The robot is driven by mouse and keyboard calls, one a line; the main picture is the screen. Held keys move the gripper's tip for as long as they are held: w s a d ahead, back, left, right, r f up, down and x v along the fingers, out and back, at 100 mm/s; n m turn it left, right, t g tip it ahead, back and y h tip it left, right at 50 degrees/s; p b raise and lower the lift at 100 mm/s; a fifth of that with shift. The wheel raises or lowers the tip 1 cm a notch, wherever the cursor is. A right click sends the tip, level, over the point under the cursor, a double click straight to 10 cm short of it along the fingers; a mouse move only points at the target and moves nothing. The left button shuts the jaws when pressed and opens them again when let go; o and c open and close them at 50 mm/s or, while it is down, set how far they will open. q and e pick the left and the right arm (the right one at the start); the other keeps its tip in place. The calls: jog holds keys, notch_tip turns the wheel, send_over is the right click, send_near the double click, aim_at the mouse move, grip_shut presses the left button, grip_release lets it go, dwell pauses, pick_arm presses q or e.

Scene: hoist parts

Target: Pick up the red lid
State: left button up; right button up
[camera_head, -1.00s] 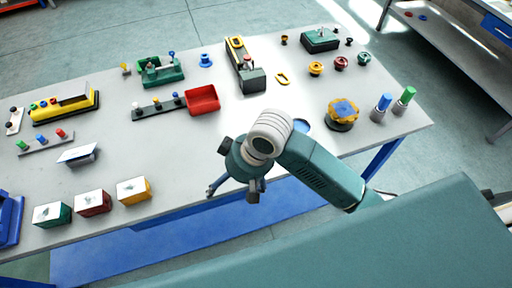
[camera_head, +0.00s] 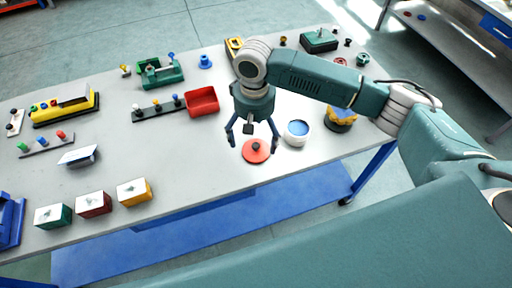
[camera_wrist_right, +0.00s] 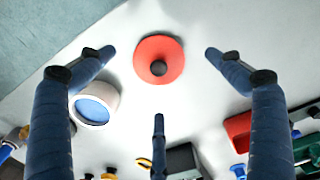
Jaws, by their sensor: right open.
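The red lid (camera_head: 256,151) is a flat round disc with a dark knob at its centre. It lies on the table near the front edge, and it also shows in the right wrist view (camera_wrist_right: 153,66). My right gripper (camera_head: 252,140) is open, pointing down above the lid. In the right wrist view its blue fingers (camera_wrist_right: 158,80) are spread around the lid, with nothing between them touching it. My left gripper is not in view.
A white round container with a blue inside (camera_head: 296,132) stands just right of the lid. A red open bin (camera_head: 202,101) is behind left. Several coloured boxes (camera_head: 94,204) stand front left. The grey table (camera_head: 190,155) is bare left of the lid.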

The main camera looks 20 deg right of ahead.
aim_at(255, 144)
jog(key=shift+w+d+f+p, duration=0.15)
jog(key=shift+f+p, duration=0.35)
jog(key=shift+f, duration=1.05)
jog(key=shift+w+d+f+p, duration=0.15)
jog(key=shift+f+p, duration=0.3)
jog(key=shift+f, duration=1.05)
jog(key=shift+a, duration=0.1)
jog(key=c, duration=1.1)
